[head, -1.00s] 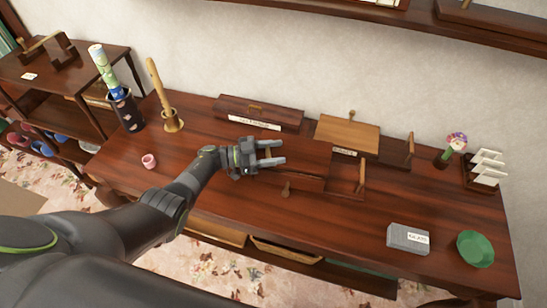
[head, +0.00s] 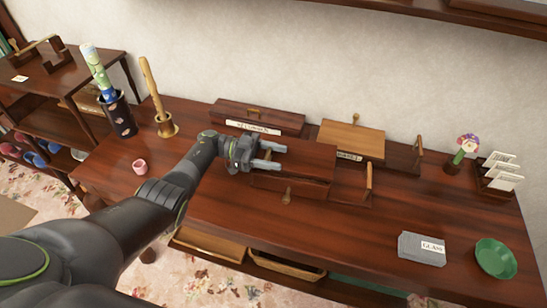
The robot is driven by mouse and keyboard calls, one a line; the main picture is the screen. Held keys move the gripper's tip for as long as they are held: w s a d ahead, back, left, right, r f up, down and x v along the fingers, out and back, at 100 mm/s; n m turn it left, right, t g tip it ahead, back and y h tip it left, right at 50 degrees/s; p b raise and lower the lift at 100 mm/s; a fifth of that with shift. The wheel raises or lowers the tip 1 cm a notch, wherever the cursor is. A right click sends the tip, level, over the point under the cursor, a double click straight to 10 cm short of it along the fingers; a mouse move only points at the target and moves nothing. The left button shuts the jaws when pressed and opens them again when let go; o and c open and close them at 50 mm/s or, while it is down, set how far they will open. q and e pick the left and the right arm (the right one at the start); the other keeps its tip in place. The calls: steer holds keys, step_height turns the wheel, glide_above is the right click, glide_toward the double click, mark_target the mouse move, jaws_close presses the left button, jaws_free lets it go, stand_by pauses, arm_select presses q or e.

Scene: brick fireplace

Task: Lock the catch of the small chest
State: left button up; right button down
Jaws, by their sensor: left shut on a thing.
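The small chest (head: 310,160) is a dark wooden box in the middle of the table, and its lid looks down. A small brown knob-like piece, perhaps the catch (head: 287,195), shows at its front; whether it is locked cannot be told. My left gripper (head: 272,156) is at the left part of the chest's lid, its grey fingers a little apart. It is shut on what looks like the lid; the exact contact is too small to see. My right gripper is not in view.
A long labelled box (head: 246,118) and a light-lidded box (head: 350,140) stand behind. A handled wooden piece (head: 369,178) is right of the chest. A grey labelled block (head: 420,247) and green dish (head: 495,258) lie front right. A pink cup (head: 139,166) stands left.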

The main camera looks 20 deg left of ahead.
arm_select(q)
steer(key=o, duration=1)
steer(key=shift+d, duration=0.1)
steer(key=shift+a+f+b, duration=0.1)
steer(key=shift+a+b, duration=0.2)
steer(key=shift+a, duration=0.3)
steer(key=shift+s+a+b, duration=0.1)
steer(key=shift+a+b, duration=4.1)
steer(key=shift+a, duration=3.95)
